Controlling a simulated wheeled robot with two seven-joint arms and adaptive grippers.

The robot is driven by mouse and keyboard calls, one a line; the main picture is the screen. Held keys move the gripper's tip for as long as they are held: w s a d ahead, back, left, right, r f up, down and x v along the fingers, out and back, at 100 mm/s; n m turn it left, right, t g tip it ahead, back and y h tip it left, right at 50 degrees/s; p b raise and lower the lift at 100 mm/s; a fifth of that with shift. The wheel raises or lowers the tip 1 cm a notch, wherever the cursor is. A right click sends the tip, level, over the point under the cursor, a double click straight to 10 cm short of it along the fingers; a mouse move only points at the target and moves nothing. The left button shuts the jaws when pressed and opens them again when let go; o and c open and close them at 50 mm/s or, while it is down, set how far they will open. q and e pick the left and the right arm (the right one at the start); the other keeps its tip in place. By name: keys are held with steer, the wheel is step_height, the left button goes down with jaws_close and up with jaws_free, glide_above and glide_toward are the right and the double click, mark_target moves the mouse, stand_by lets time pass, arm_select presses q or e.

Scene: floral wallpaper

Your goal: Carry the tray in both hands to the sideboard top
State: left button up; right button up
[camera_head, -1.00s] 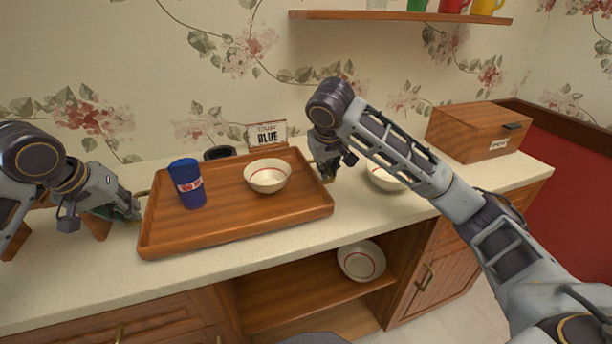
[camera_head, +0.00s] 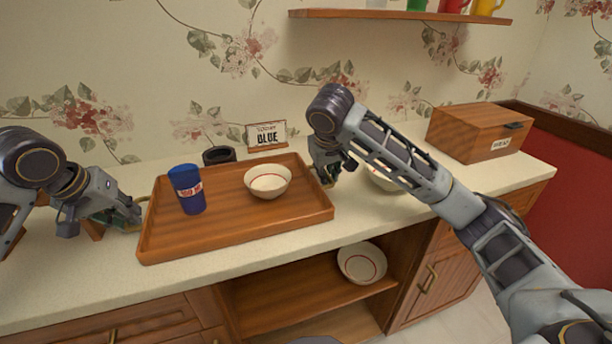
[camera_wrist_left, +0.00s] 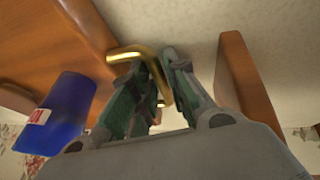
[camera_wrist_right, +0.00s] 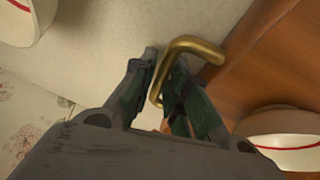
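The wooden tray (camera_head: 240,223) is level at the sideboard top (camera_head: 90,273), low over it or resting on it; I cannot tell which. A blue cup (camera_head: 187,189) stands on its left part and a white bowl with a red line (camera_head: 268,181) on its right part. My left gripper (camera_head: 138,212) is shut on the tray's left brass handle (camera_wrist_left: 133,52). My right gripper (camera_head: 326,180) is shut on the right brass handle (camera_wrist_right: 190,44). The cup also shows in the left wrist view (camera_wrist_left: 62,115), and the bowl in the right wrist view (camera_wrist_right: 290,150).
A small sign (camera_head: 266,135) and a dark pot (camera_head: 219,155) stand behind the tray. Another bowl (camera_head: 382,180) is partly hidden by my right arm. A wooden box (camera_head: 478,132) stands at the right. Wooden pieces (camera_head: 94,229) are beside my left gripper. A bowl (camera_head: 361,263) sits on the shelf below.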

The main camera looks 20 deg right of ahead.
arm_select(q)
steer(key=shift+o, duration=1.1)
arm_select(e)
steer(key=shift+o, duration=1.1)
arm_select(q)
steer(key=shift+r, duration=0.2)
arm_select(e)
steer(key=shift+a+r, duration=0.1)
steer(key=shift+r, duration=0.05)
